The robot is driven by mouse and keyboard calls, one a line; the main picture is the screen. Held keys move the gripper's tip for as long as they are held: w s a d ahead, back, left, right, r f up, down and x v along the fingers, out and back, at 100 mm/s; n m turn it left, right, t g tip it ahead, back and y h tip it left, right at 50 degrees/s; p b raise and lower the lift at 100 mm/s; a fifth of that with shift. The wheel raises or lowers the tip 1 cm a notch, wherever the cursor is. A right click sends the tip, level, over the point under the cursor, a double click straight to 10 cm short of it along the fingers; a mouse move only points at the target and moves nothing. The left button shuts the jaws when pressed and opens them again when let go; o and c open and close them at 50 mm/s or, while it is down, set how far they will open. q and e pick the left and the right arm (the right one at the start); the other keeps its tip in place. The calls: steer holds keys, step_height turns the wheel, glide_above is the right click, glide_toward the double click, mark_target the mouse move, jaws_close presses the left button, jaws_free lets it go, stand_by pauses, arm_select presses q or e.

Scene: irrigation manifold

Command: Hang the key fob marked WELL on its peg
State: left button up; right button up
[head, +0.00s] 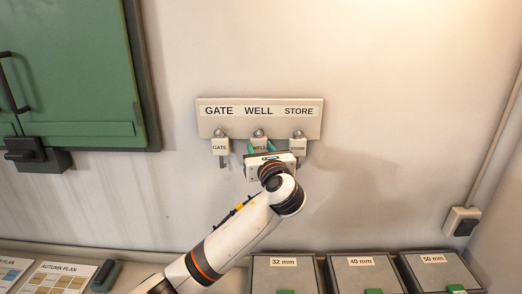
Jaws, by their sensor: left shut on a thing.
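A white key board (232,125) on the wall is lettered GATE, WELL and STORE, with a round peg under each word. The WELL fob (259,147) is at the middle peg (259,133), under its own label. My left gripper (260,150) is shut on the WELL fob, with green fingertips at its sides. I cannot tell whether the fob is on the peg or just in front of it. The GATE fob (220,148) hangs at the left peg and the STORE fob (298,146) at the right peg. My right gripper is not in view.
A green cabinet (75,75) is on the wall at the left. Boxes marked 32 mm (283,262), 40 mm (361,262) and 50 mm (434,259) stand at the lower right. A wall socket (462,221) is at the right. Printed plan sheets (62,277) lie at the lower left.

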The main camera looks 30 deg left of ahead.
arm_select(q)
steer(key=o, duration=1)
steer(key=shift+s+d, duration=0.25)
steer(key=b+v, duration=0.2)
steer(key=v, duration=0.9)
steer(key=shift+s+d+b, duration=0.1)
steer(key=shift+s+b, duration=0.05)
steer(key=shift+b, duration=0.25)
